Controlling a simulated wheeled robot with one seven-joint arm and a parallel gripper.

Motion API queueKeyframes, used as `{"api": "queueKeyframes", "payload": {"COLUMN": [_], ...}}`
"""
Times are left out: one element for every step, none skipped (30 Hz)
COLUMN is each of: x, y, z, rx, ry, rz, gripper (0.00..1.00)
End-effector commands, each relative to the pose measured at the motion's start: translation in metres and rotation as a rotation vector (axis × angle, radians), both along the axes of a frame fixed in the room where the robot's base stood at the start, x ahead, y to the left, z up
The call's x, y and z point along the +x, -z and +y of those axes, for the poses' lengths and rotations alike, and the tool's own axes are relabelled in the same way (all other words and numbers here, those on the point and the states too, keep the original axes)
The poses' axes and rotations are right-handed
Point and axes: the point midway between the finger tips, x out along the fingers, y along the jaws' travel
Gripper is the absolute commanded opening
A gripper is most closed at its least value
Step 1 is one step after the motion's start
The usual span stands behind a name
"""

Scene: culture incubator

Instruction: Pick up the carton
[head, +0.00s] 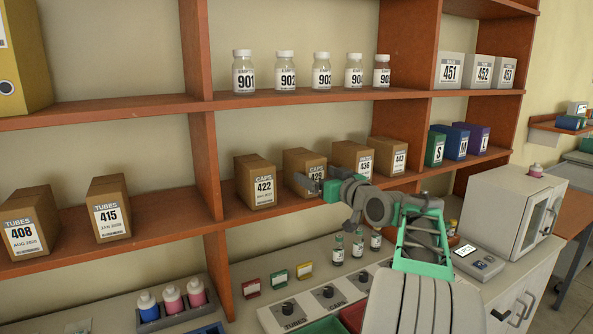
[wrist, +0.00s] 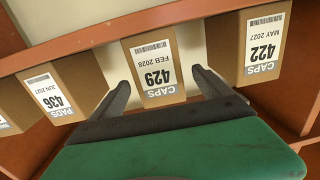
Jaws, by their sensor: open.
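A brown carton labelled CAPS 429 (head: 299,161) stands upright on the middle shelf, in the row of cartons. My gripper (head: 311,181) is in front of it and hides part of its lower front in the head view. In the wrist view, which is upside down, carton 429 (wrist: 152,66) lies between the two spread fingers of my gripper (wrist: 162,84). The gripper is open, with a gap on each side of the carton. I cannot tell how far the fingertips reach along its sides.
Carton CAPS 422 (head: 256,183) and carton PADS 436 (head: 352,160) flank it, with narrow gaps. Carton 443 (head: 388,156) stands further right; TUBES 408 (head: 26,224) and 415 (head: 109,208) stand left of the divider (head: 206,165). The jar shelf (head: 300,96) runs above. Vials (head: 338,250) stand on the counter below.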

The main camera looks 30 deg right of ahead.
Motion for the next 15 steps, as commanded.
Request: {"api": "queueKeyframes", "payload": {"x": [0.0,0.0,0.003,0.006,0.01,0.015,0.019,0.023,0.029,0.033,0.038,0.045,0.051,0.057,0.064], "y": [-0.006,-0.008,-0.01,-0.011,-0.012,-0.012,-0.011,-0.012,-0.013,-0.013,-0.014,-0.016,-0.017,-0.016,-0.015], "z": [-0.002,-0.002,-0.003,-0.003,-0.003,-0.004,-0.005,-0.005,-0.006,-0.006,-0.006,-0.006,-0.006,-0.006,-0.006], "rx": [-0.006,-0.007,-0.008,-0.008,-0.008,-0.008,-0.007,-0.007,-0.007,-0.007,-0.007,-0.007,-0.007,-0.007,-0.007], "ry": [-0.002,-0.003,-0.005,-0.005,-0.006,-0.005,-0.004,-0.003,-0.002,-0.001,-0.001,-0.001,-0.002,-0.001,-0.002], "rz": [-0.017,-0.024,-0.028,-0.029,-0.03,-0.03,-0.029,-0.029,-0.029,-0.029,-0.029,-0.029,-0.028,-0.027,-0.027], "gripper": [0.89,0.89,0.89,0.89,0.89,0.89,0.89,0.89,0.89,0.89,0.89,0.89,0.89,0.89,0.89]}}
